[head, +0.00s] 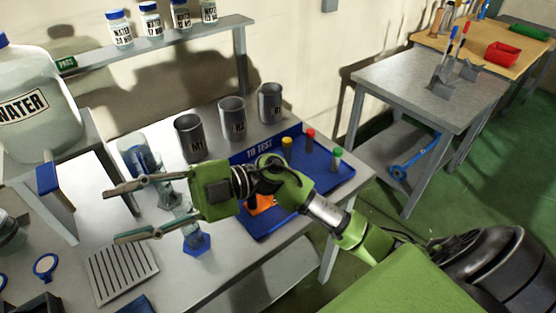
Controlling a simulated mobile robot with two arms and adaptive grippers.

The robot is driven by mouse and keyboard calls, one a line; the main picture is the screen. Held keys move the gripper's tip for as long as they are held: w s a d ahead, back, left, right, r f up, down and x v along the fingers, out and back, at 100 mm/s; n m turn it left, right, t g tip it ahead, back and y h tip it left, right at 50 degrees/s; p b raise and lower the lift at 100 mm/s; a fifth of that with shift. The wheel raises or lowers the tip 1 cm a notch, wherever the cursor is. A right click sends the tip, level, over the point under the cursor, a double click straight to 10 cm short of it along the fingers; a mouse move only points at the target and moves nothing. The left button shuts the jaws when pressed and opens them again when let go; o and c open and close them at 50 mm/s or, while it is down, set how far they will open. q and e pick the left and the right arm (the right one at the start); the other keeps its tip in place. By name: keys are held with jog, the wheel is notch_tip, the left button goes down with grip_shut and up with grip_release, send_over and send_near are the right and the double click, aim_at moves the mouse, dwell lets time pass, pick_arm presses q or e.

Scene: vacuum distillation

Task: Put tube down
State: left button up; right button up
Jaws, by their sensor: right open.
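My right gripper (113,216) reaches in from the lower right over the bench, with its fingers spread wide, pointing left and nothing between them. Tubes with a yellow cap (287,143), a red cap (310,135) and a green cap (337,155) stand at the blue tray marked TO TEST (330,180). My wrist and arm cross in front of the tray and hide part of it. An orange item (262,206) shows in the tray beneath my arm. My left gripper is not in view.
Metal cups (190,138) stand along the bench's back. A glass vessel with a blue base (197,243) is partly hidden under my gripper; another glass cylinder (133,152) stands behind. A slotted grey plate (122,272) lies at front left. A large WATER jug (35,105) stands at left.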

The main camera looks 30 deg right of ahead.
notch_tip(320, 180, down, 4)
jog(key=w+d+n+g+h+p, duration=0.1)
jog(key=w+d+n+g+h, duration=0.1)
jog(key=h, duration=0.3)
jog(key=m+h+p, duration=0.4)
jog(key=m+h, duration=0.2)
jog(key=h, duration=0.8)
send_near(278, 155)
jog(key=shift+t, duration=0.3)
jog(key=f+p, duration=0.1)
jog(key=f, duration=0.1)
jog(key=a+f, duration=0.1)
jog(key=f, duration=0.2)
jog(key=shift+s+p, duration=0.2)
jog(key=shift+p, duration=0.2)
jog(key=f+p, duration=0.2)
jog(key=f, duration=0.1)
jog(key=f+p, duration=0.1)
jog(key=shift+s+f, duration=0.35)
jog(key=shift+s, duration=0.05)
jog(key=shift+a+f, duration=0.1)
jog(key=shift+f, duration=0.2)
jog(key=shift+w, duration=0.1)
grip_shut()
